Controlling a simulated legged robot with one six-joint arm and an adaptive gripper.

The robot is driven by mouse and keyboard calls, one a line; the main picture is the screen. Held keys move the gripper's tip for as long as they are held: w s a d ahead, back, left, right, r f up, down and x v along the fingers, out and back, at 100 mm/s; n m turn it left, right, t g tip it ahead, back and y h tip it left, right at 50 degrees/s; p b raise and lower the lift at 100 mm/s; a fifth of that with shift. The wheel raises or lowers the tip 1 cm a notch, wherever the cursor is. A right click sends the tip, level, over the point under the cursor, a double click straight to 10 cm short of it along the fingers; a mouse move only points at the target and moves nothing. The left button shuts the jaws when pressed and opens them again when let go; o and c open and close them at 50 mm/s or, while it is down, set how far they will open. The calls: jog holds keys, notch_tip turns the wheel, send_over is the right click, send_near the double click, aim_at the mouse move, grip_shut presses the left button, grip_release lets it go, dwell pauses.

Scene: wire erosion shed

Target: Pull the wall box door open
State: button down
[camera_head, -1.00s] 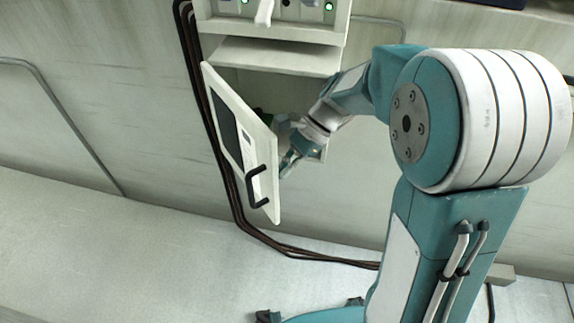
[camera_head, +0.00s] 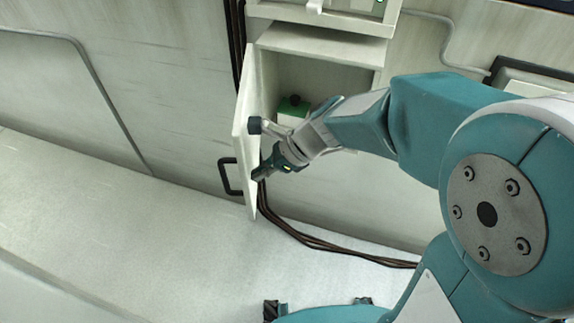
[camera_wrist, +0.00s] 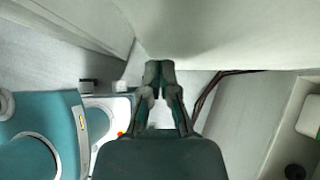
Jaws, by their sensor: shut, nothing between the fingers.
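The wall box door (camera_head: 246,140) stands wide open in the head view, hinged at the box's left side and seen nearly edge-on. Its dark handle (camera_head: 229,177) is on the outer face, away from my gripper. The wall box (camera_head: 355,82) is open below an upper panel. My gripper (camera_head: 262,174) is shut and empty, at the inner side of the door near its lower free end. Whether it touches the door is unclear. In the wrist view the shut fingertips (camera_wrist: 159,68) point at a large pale surface, seemingly the door's inner face (camera_wrist: 235,30).
A white block with a green top and black knob (camera_head: 293,104) sits inside the box. Dark cables (camera_head: 310,241) run down the wall and along the floor. A bent conduit (camera_head: 110,95) is on the left wall. The floor at left (camera_head: 90,220) is clear.

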jog(key=w+a+m+t, duration=0.2)
jog(key=a, duration=0.7)
jog(key=w+a+m+t+h, duration=0.1)
jog(key=w+a+m+t, duration=0.1)
jog(key=a, duration=0.6)
jog(key=shift+w+a+m, duration=0.25)
jog(key=shift+a+m, duration=0.1)
jog(key=shift+m, duration=0.45)
jog(key=shift+a, duration=0.15)
jog(key=shift+d, duration=0.2)
